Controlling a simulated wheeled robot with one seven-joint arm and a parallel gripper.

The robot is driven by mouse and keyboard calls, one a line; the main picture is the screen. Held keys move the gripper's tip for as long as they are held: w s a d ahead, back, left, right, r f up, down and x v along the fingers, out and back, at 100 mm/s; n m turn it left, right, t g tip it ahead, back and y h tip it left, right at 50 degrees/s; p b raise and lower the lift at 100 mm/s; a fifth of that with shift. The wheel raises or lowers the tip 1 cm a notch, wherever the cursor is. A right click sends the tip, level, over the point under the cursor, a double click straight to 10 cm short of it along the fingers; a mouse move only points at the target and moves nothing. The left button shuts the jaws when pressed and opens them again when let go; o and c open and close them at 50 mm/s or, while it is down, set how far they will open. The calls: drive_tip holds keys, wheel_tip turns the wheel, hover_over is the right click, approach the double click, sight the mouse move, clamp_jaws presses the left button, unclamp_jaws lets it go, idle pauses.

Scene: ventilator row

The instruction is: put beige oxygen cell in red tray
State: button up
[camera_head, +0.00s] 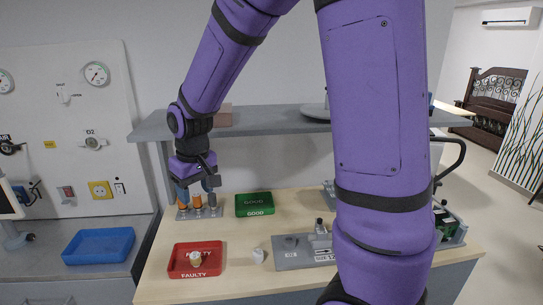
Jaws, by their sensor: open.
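The red tray (177,268), marked FAULTY, lies on the wooden bench at the front left. A small beige, cup-like piece (196,259), which looks like the beige oxygen cell, stands inside it. My gripper (197,191) is open, pointing down at the back left of the bench, well behind the red tray. It is over a small grey rack (186,216) that holds orange-topped cells (197,203). The fingers hide part of these cells, and I cannot tell whether they touch them.
A green tray (254,211) marked GOOD lies right of the rack. A small white piece (258,255) and a grey fixture plate (292,260) are at the front middle. A grey shelf (265,121) overhangs the bench. A blue tray (98,259) sits left. My arm hides the right part.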

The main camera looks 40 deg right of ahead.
drive_tip(key=s+d+r+t, duration=0.2)
drive_tip(key=s+r, duration=0.5)
drive_tip(key=s, duration=0.4)
drive_tip(key=s+d+r+m+t, duration=0.1)
drive_tip(key=s+d+r+t, duration=0.1)
drive_tip(key=s+r, duration=0.6)
drive_tip(key=s+d, duration=0.1)
drive_tip(key=s, duration=0.2)
drive_tip(key=shift+s+r, duration=0.15)
drive_tip(key=shift+s, duration=0.05)
